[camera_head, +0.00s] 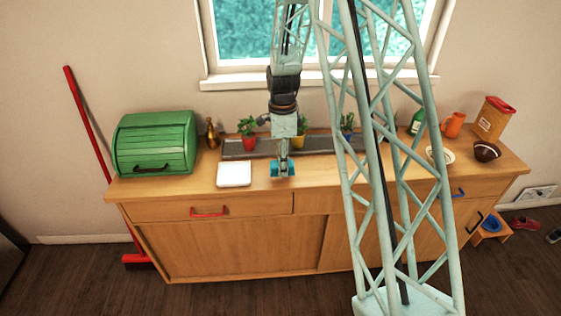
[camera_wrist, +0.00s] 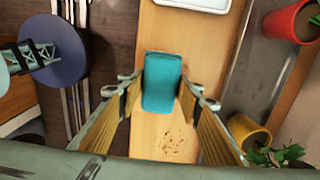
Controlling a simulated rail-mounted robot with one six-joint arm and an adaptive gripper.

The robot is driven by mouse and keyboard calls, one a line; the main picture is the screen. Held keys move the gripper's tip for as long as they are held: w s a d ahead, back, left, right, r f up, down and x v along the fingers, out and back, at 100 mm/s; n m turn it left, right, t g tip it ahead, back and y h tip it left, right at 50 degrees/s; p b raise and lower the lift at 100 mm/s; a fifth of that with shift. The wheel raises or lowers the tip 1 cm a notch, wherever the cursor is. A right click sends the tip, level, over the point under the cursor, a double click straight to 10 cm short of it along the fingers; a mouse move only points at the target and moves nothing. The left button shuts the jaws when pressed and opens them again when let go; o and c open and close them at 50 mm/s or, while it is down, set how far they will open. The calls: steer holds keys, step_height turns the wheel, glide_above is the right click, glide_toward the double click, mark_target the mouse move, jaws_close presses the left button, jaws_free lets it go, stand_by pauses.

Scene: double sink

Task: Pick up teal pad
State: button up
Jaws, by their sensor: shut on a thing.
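The teal pad (camera_wrist: 162,84) is a soft-looking teal block between the two fingers of my gripper (camera_wrist: 159,92) in the wrist view. The fingers press on its two long sides, so my gripper is shut on it. In the head view, my gripper (camera_head: 283,166) points straight down over the wooden counter, with teal (camera_head: 276,171) showing at the fingertips. The pad is at or just above the counter; I cannot tell whether it touches. Brown crumbs (camera_wrist: 172,140) lie on the wood beside the pad.
A white tray (camera_head: 234,173) lies left of my gripper. A green bread box (camera_head: 155,143) stands further left. Behind is a dark strip with potted plants, including a red pot (camera_head: 247,142) and a yellow pot (camera_head: 299,142). A bowl (camera_head: 440,155) and an orange mug (camera_head: 455,124) stand right.

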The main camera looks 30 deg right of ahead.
steer(key=s+a+r, duration=0.1)
steer(key=s+a, duration=0.2)
steer(key=s, duration=0.9)
steer(key=shift+s, duration=0.15)
steer(key=shift+r, duration=0.1)
steer(key=o, duration=0.3)
steer(key=shift+c, duration=1.3)
